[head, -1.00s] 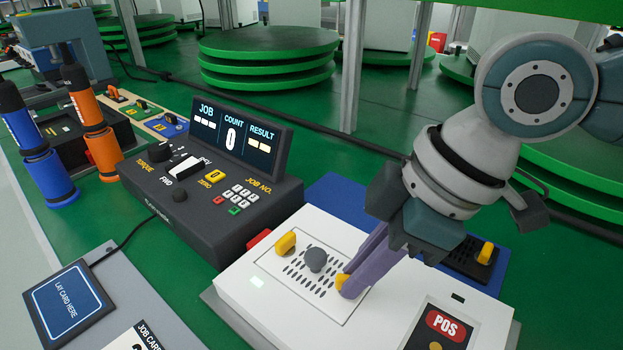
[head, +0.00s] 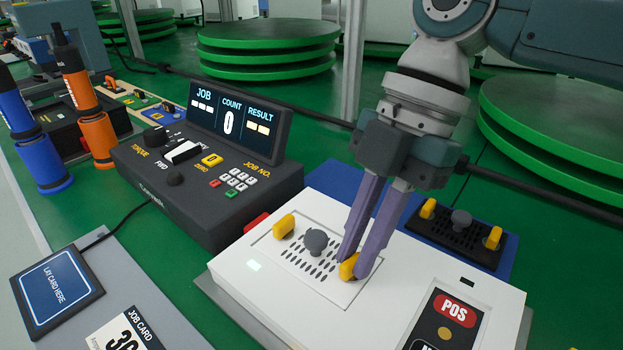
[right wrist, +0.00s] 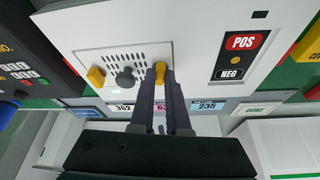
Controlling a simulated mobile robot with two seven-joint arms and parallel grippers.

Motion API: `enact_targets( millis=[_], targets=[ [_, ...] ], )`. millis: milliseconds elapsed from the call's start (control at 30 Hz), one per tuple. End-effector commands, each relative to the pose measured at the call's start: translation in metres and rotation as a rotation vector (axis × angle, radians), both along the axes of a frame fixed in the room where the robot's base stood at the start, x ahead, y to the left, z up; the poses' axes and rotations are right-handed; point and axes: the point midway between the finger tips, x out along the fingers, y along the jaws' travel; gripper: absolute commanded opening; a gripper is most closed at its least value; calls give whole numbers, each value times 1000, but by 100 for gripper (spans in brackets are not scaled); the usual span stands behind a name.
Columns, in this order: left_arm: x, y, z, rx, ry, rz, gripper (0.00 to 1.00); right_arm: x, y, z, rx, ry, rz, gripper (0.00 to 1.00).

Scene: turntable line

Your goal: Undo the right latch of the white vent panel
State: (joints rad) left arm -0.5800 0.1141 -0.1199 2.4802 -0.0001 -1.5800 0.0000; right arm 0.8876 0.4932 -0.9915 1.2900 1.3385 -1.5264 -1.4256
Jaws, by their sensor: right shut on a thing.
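The white vent panel (head: 335,292), with rows of slots and a grey knob (head: 315,241), is set in the top of a white box. Its left latch (head: 284,226) is yellow and stands clear of my gripper. Its right latch (head: 348,268) is yellow and sits between the purple fingertips of my right gripper (head: 353,270), which is shut on it from above. The fingers hide part of this latch. The right wrist view also shows the right latch (right wrist: 160,72) at the fingertips and the left latch (right wrist: 96,76) beside the knob. My left gripper is not in view.
A dark vent panel (head: 462,236) with two yellow latches lies behind the box on a blue base. A dark counter console (head: 205,205) stands to the left. A POS/NEG plate (head: 450,318) is on the box's right part.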

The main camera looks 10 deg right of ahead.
Motion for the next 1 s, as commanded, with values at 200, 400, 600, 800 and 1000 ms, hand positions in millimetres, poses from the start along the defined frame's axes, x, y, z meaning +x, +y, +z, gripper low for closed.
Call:
enact_targets(
  millis=[200, 400, 600, 800, 1000],
  targets=[
    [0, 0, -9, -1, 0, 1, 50, 2, 1, -1, 1, -3, 111, 0],
    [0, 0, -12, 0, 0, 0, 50, 2, 1, 0, 1, -2, 165, 0],
    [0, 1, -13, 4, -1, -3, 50, 2, 1, 0, 0, -2, 182, 0],
    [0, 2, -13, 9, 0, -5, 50, 2, 1, 0, 0, -2, 182, 0],
    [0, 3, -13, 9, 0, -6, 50, 2, 1, 0, 0, -2, 181, 24]
  ],
)
